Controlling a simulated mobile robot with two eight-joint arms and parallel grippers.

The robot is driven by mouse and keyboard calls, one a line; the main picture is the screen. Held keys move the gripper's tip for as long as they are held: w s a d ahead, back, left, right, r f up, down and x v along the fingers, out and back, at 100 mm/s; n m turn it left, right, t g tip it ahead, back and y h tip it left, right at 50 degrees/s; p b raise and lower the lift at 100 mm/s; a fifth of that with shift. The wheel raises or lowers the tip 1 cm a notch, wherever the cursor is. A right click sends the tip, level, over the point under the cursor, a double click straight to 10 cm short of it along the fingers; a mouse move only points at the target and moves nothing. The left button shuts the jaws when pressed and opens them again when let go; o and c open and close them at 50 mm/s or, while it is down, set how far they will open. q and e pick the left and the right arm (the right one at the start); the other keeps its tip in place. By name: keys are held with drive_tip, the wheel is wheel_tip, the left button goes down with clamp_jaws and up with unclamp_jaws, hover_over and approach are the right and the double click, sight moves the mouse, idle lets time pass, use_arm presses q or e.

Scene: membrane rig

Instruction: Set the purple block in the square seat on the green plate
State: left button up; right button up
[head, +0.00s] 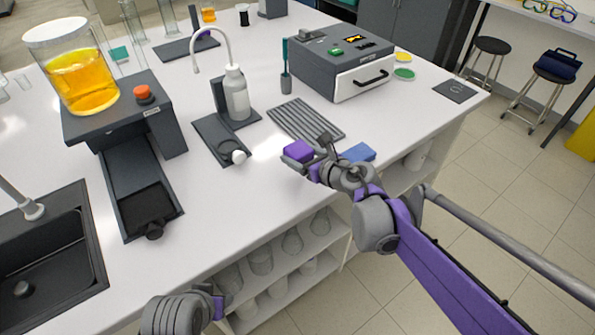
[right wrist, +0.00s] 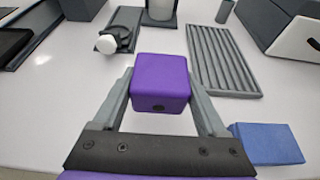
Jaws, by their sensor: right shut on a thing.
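The purple block (head: 298,151) is between the fingers of my right gripper (head: 316,160), over the front part of the white bench. In the right wrist view the block (right wrist: 160,82) sits between the two grey fingers of the gripper (right wrist: 160,74), which is shut on it. A green round disc (head: 404,74) lies at the back right and a small teal square (head: 120,53) at the back left. I cannot make out a square seat on either.
A ribbed grey mat (head: 306,121) lies behind the block. A blue block (head: 359,153) is just right of my gripper. A bottle stand (head: 225,130) stands left of the mat, and a grey box with a drawer (head: 342,65) behind it.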

sight(300, 178)
drive_tip(key=shift+f+b, duration=0.3)
drive_tip(key=shift+f, duration=2.6)
drive_tip(key=shift+f, duration=0.15)
drive_tip(key=o, duration=1.5)
